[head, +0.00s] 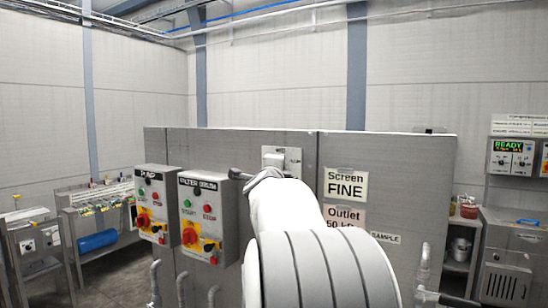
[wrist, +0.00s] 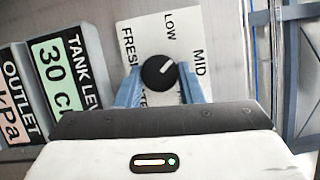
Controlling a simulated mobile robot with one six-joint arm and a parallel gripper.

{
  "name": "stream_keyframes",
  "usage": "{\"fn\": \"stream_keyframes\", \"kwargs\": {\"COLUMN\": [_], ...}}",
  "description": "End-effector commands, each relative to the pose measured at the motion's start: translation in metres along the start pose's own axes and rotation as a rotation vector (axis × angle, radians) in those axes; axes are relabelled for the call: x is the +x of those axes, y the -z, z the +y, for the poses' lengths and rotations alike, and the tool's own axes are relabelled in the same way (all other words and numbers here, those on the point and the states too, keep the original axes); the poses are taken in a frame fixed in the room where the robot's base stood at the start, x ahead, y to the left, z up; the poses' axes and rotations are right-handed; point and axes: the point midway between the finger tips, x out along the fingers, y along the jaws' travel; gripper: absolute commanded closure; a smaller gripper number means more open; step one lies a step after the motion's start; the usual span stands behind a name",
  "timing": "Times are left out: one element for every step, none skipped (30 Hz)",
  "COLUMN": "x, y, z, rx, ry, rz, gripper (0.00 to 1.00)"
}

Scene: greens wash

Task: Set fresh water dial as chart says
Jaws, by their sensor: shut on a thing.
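The fresh water dial (wrist: 159,72) is a round black knob with a white pointer mark, on a white plate (wrist: 143,30) lettered FRESH, LOW and MID in the wrist view. Its mark points up and right, between LOW and MID. My gripper (wrist: 160,90) has its blue fingers on either side of the knob and is shut on it. The plate's lower part is hidden by my gripper. In the head view my white arm reaches to the grey panel (head: 410,160) and hides the dial. I cannot make out a chart of dial settings.
A green TANK LEVEL sign (wrist: 66,70) and an OUTLET sign (wrist: 15,100) lie left of the dial. In the head view, a Screen FINE sign (head: 346,185) is right of my arm. Two switch boxes, PUMP (head: 153,185) and FILTER DRUM (head: 205,200), project from the panel at left.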

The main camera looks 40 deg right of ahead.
Motion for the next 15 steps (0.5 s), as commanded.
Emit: {"fn": "stream_keyframes", "kwargs": {"x": [0.0002, 0.0002, 0.0002, 0.0002, 0.0002, 0.0002, 0.0002, 0.0002, 0.0002, 0.0002, 0.0002, 0.0001, 0.0001, 0.0001, 0.0001], "y": [0.0015, 0.0014, 0.0015, 0.0015, 0.0015, 0.0015, 0.0015, 0.0015, 0.0015, 0.0015, 0.0015, 0.0015, 0.0014, 0.0014, 0.0014], "z": [-0.0109, -0.0108, -0.0103, -0.0099, -0.0095, -0.0089, -0.0086, -0.0082, -0.0078, -0.0076, -0.0073, -0.0070, -0.0068, -0.0066, -0.0063], "rx": [-0.021, -0.034, -0.048, -0.058, -0.068, -0.078, -0.085, -0.091, -0.098, -0.102, -0.105, -0.108, -0.110, -0.112, -0.113], "ry": [0.000, -0.005, -0.011, -0.015, -0.019, -0.023, -0.026, -0.028, -0.031, -0.033, -0.034, -0.035, -0.036, -0.036, -0.037], "rz": [0.006, 0.006, 0.006, 0.006, 0.006, 0.006, 0.006, 0.006, 0.006, 0.006, 0.006, 0.006, 0.006, 0.006, 0.006], "gripper": [0.89, 0.89, 0.89, 0.89, 0.89, 0.89, 0.89, 0.89, 0.89, 0.89, 0.89, 0.89, 0.89, 0.89, 0.89]}}
